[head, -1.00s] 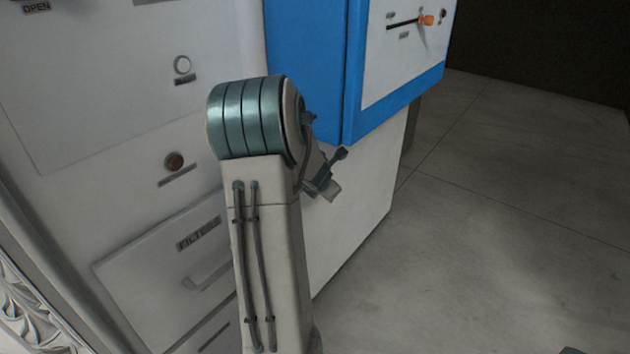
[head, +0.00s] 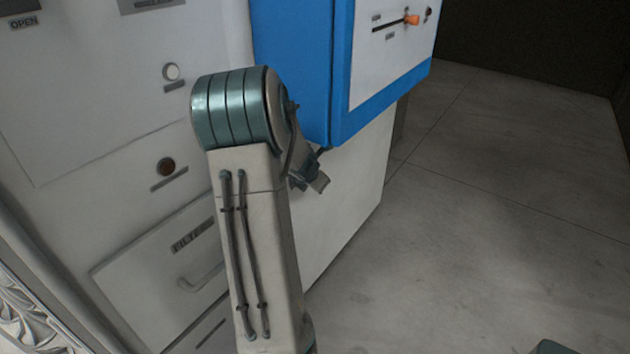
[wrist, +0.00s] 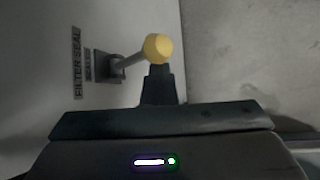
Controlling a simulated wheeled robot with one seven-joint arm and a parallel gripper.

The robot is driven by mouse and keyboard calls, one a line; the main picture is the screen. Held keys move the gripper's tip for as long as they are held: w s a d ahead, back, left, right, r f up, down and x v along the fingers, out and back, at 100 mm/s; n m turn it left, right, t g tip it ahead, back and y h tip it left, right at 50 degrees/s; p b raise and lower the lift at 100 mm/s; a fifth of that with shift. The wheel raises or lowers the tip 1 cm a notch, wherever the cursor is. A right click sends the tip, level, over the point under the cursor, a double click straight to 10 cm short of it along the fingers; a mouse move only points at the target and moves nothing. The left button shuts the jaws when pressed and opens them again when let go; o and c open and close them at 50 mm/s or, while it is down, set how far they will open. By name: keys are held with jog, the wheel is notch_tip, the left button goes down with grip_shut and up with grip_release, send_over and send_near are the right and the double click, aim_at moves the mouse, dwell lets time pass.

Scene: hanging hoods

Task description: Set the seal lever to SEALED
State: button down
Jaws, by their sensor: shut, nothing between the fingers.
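The seal lever shows in the wrist view as a grey rod with a round yellow knob (wrist: 158,48), standing out from a small dark mount (wrist: 108,66) on a pale panel. A label reading FILTER SEAL (wrist: 78,62) runs beside the mount, with a smaller plate that seems to read SEALED (wrist: 89,66). My gripper (wrist: 158,72) is shut and empty. Its fingertips are right at the lower side of the knob; I cannot tell if they touch. In the head view my gripper (head: 318,183) is partly hidden behind my arm, and the lever cannot be made out.
A blue-edged cabinet (head: 300,70) stands behind my arm, with an orange slider knob (head: 411,20) on its white face. A FILTERS drawer with a handle (head: 200,278), a white lamp (head: 171,71) and a brown button (head: 166,167) are left. The floor (head: 500,220) at right is clear.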

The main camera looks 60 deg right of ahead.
jog(key=shift+d+r, duration=0.1)
jog(key=shift+r, duration=0.3)
jog(key=s+a+b, duration=0.2)
jog(key=a, duration=0.4)
jog(key=s+a+r+b, duration=0.1)
jog(key=s+a+b, duration=0.1)
jog(key=a, duration=0.5)
jog(key=shift+s+a+r+b, duration=0.2)
jog(key=shift+s+r+b, duration=0.1)
jog(key=shift+b, duration=0.2)
jog(key=s+a+r+m+y+p, duration=0.1)
jog(key=a+r+m+p, duration=0.4)
jog(key=a, duration=0.7)
jog(key=a+r+m+y+p, duration=0.4)
jog(key=a+r+m+p, duration=0.2)
jog(key=a, duration=0.6)
jog(key=s+a+r+m+y+p, duration=0.1)
jog(key=a+r+m+y+p, duration=0.1)
jog(key=a+r+m+p, duration=0.3)
jog(key=a+r, duration=0.4)
jog(key=a, duration=0.3)
jog(key=shift+s+a+r+m+y+p, duration=0.2)
jog(key=shift+s+a+m+y+p, duration=0.1)
jog(key=shift+m+y, duration=0.1)
